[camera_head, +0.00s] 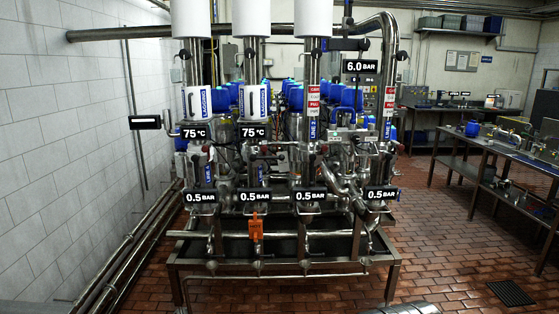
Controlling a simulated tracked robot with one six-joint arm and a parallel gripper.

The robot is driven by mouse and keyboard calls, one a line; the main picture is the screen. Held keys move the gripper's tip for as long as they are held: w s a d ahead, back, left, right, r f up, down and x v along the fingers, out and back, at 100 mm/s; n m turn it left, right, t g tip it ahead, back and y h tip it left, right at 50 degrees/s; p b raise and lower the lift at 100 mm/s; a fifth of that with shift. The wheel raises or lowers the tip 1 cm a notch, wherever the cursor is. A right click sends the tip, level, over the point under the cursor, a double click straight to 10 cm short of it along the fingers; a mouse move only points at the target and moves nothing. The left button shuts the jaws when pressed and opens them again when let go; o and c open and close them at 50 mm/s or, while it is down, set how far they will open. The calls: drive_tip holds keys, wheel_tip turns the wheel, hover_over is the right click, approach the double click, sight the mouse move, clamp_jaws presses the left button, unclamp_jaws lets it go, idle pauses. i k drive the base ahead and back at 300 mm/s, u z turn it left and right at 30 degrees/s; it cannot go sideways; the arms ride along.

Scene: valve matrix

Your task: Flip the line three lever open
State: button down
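The valve matrix (285,180) is a metal skid with several upright pipe lines side by side, facing me. Blue line labels are on the pipes; one label (312,129) seems to read line 2, and the others are too small to read surely. An orange piece (256,226) hangs below the second line from the left; I cannot tell whether it is a lever or a tag. I cannot tell which lever belongs to line three, nor its position. My gripper is not in view.
Black displays read 0.5 bar (311,195) along the front, 75°C (254,132) and 6.0 bar (359,66) higher up. A white tiled wall (60,150) with low pipes is at left. Workbenches (510,160) stand at right. The brick floor (440,235) is clear at front right, with a drain grate (511,292).

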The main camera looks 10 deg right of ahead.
sight(253, 158)
drive_tip(key=u, duration=0.3)
drive_tip(key=i, duration=0.55)
drive_tip(key=u, duration=0.45)
drive_tip(key=i, duration=1.65)
drive_tip(key=z, duration=0.5)
